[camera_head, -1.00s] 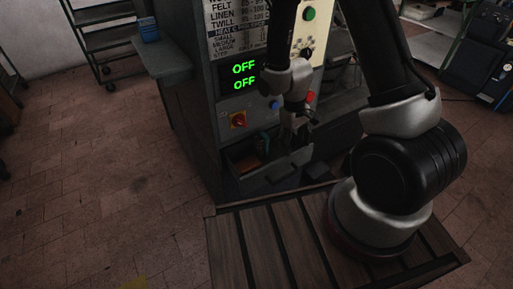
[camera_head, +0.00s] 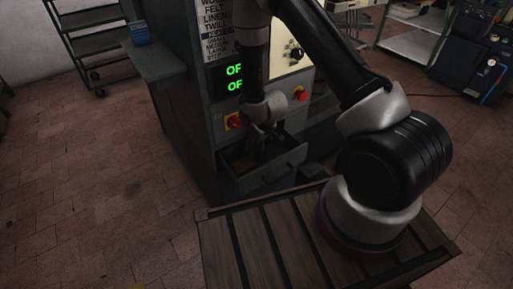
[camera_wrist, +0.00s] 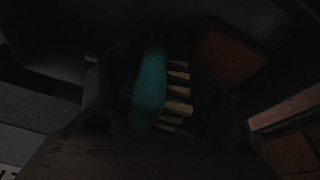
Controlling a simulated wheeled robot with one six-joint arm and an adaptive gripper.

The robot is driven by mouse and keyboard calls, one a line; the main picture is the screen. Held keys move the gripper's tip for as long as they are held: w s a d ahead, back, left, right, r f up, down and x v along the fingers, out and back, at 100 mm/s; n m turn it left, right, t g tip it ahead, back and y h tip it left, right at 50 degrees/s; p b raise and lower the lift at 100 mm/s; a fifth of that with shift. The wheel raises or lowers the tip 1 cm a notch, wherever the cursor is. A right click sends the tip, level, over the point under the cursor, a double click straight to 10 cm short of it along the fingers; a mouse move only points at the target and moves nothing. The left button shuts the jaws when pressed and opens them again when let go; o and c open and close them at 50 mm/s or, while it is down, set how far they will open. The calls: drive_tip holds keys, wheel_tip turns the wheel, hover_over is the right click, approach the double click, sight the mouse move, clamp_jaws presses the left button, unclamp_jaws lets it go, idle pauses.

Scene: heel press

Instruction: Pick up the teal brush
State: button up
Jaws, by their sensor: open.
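The teal brush (camera_wrist: 150,90) shows in the dark wrist view, near the middle, with several pale bristle tufts along its right side. It is in the open drawer (camera_head: 268,178) at the front of the press. My gripper (camera_head: 262,148) reaches down at the drawer in the head view and hides the brush there. In the wrist view the brush lies between my open fingers (camera_wrist: 165,122). Whether the fingers touch it is too dark to tell.
A reddish-brown block (camera_wrist: 230,54) lies to the right of the brush. The drawer walls are close around my gripper. The press front has a red knob (camera_head: 233,121) and a green display (camera_head: 234,78). A blue object (camera_head: 140,32) sits on the side shelf (camera_head: 155,60).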

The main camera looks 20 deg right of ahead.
drive_tip(key=shift+w+f, duration=0.1)
drive_tip(key=shift+f, duration=0.3)
drive_tip(key=c, duration=1.2)
drive_tip(key=shift+c, duration=0.2)
drive_tip(key=shift+r, duration=0.15)
